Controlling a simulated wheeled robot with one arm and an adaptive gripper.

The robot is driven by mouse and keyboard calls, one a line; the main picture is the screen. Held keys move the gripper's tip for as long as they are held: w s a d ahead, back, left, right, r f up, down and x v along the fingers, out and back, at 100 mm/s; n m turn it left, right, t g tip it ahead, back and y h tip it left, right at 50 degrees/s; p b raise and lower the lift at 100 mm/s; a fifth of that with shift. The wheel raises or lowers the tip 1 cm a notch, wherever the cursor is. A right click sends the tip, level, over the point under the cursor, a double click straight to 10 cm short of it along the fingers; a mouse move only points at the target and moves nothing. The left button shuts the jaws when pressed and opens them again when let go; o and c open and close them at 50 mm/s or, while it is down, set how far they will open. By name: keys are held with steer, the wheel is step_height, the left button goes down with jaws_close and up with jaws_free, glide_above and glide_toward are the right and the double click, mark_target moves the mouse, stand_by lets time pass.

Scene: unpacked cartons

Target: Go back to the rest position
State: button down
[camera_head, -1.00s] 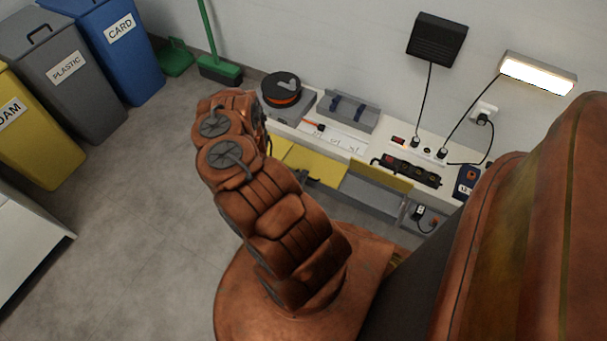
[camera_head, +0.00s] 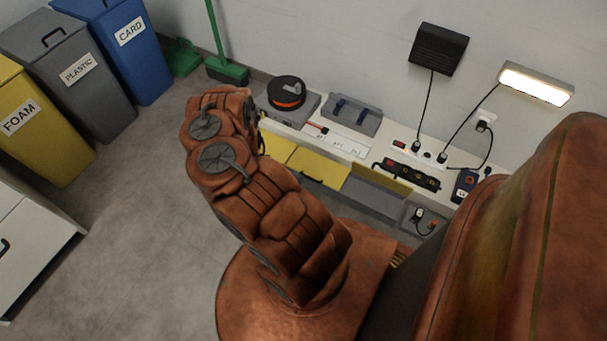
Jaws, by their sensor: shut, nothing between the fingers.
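My copper-coloured arm (camera_head: 285,215) rises from its round base in the middle of the picture and bends at a joint (camera_head: 222,158) towards the upper left. My gripper does not show; the far end of the arm is hidden behind the upper joint. Nothing held by the arm can be seen.
A low bench (camera_head: 345,146) along the wall bears a dark reel (camera_head: 286,92), a grey tray (camera_head: 352,115) and a power strip (camera_head: 412,174). Yellow (camera_head: 45,130), grey (camera_head: 75,75) and blue (camera_head: 130,55) bins stand at upper left. A white cabinet (camera_head: 35,240) stands left. Floor between is clear.

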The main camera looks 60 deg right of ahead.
steer(key=shift+v, duration=1.1)
